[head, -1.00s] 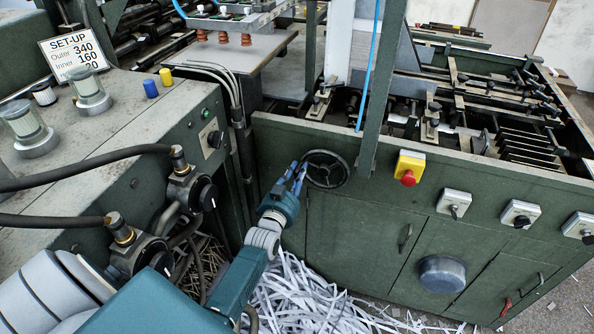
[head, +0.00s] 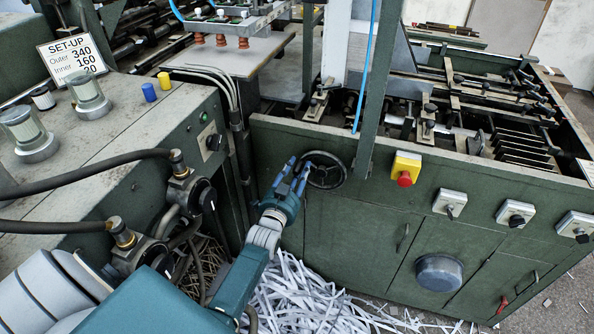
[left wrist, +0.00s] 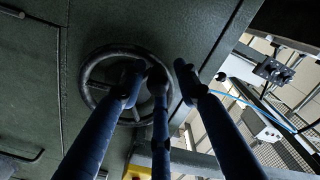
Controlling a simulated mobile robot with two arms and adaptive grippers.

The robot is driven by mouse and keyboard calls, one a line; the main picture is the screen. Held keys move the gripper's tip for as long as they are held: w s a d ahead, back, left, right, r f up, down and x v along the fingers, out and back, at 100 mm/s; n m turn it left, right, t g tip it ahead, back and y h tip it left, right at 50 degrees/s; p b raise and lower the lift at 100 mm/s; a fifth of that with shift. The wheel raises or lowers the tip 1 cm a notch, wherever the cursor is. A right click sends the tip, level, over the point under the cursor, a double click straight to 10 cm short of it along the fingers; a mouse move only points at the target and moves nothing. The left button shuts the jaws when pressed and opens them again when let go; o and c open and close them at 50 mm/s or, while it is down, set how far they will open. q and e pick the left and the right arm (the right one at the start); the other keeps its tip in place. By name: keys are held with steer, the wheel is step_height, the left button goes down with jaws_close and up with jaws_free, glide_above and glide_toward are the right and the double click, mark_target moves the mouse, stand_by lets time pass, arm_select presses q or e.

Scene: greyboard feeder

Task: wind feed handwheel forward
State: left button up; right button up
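The feed handwheel (head: 328,171) is a dark round wheel on the green front panel, left of the yellow box with the red button. My left gripper (head: 299,172) has blue fingers, spread apart and empty, at the wheel's left side. In the left wrist view the handwheel (left wrist: 89,72) lies beyond the fingers, and the left gripper (left wrist: 163,77) has two fingertips over the wheel and one beyond its right rim. Whether any finger touches the wheel I cannot tell. My right gripper is not in view.
A red button on a yellow box (head: 406,166) and several grey switch boxes sit right of the wheel. A green post (head: 369,110) rises just behind its right side. White paper strips (head: 300,297) lie below. A green cabinet with hoses (head: 85,155) stands left.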

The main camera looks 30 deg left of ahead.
arm_select(q)
steer(key=shift+s+f, duration=0.1)
steer(key=shift+s, duration=0.15)
steer(key=v, duration=1.1)
steer(key=shift+s+d, duration=0.25)
steer(key=shift+s, duration=0.05)
